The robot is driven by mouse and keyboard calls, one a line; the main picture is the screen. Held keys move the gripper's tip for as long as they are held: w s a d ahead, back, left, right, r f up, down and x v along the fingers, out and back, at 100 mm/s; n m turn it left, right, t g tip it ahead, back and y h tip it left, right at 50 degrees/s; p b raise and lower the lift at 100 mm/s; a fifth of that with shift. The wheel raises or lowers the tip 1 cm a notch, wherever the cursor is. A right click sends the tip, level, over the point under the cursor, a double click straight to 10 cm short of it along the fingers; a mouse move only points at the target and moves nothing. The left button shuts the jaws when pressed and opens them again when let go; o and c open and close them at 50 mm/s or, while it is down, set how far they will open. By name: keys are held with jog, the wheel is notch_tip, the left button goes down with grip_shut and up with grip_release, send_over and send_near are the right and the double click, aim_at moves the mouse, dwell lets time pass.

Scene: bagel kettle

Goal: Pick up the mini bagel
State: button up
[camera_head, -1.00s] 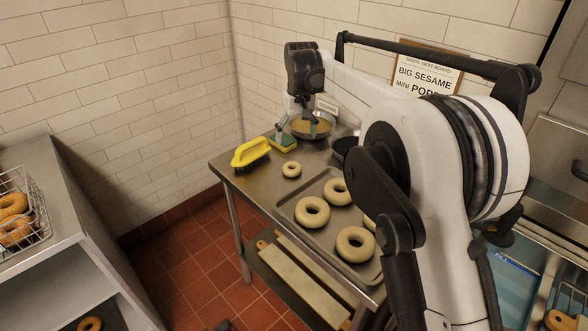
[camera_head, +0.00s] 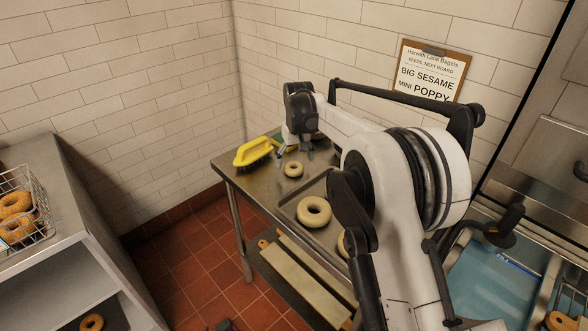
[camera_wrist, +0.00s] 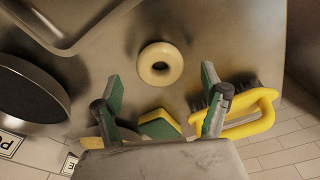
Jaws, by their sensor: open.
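The mini bagel (camera_head: 293,169) is a small pale ring lying flat on the steel table, left of the tray of larger bagels. In the wrist view the mini bagel (camera_wrist: 160,64) lies ahead of the fingertips, roughly centred between them. My gripper (camera_head: 296,152) is open and empty, just behind the bagel in the head view. In the wrist view my gripper (camera_wrist: 161,80) shows its two green-padded fingers spread wide, apart from the bagel. Its exact height above the table is hard to tell.
A yellow brush (camera_head: 252,151) lies left of the bagel, close to one finger in the wrist view. A yellow-green sponge (camera_wrist: 158,124) lies between the fingers. A tray (camera_wrist: 62,45) and a dark round pan (camera_wrist: 30,92) are at the left there. A larger bagel (camera_head: 314,211) sits on the tray.

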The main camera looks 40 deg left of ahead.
aim_at(294, 165)
jog(key=f, duration=0.3)
jog(key=shift+w+a+f, duration=0.15)
jog(key=shift+a, duration=0.1)
jog(key=c, duration=1.2)
jog(key=shift+c, duration=0.2)
jog(key=shift+r, duration=0.45)
jog(key=r, duration=0.3)
jog(key=shift+s+r, duration=0.3)
jog(key=shift+s, duration=0.05)
jog(key=s+r, duration=0.6)
jog(key=s, duration=0.5)
jog(key=shift+d+r+b, duration=0.25)
jog(key=shift+d+b, duration=0.15)
jog(key=shift+d, duration=0.05)
jog(key=shift+w, duration=0.1)
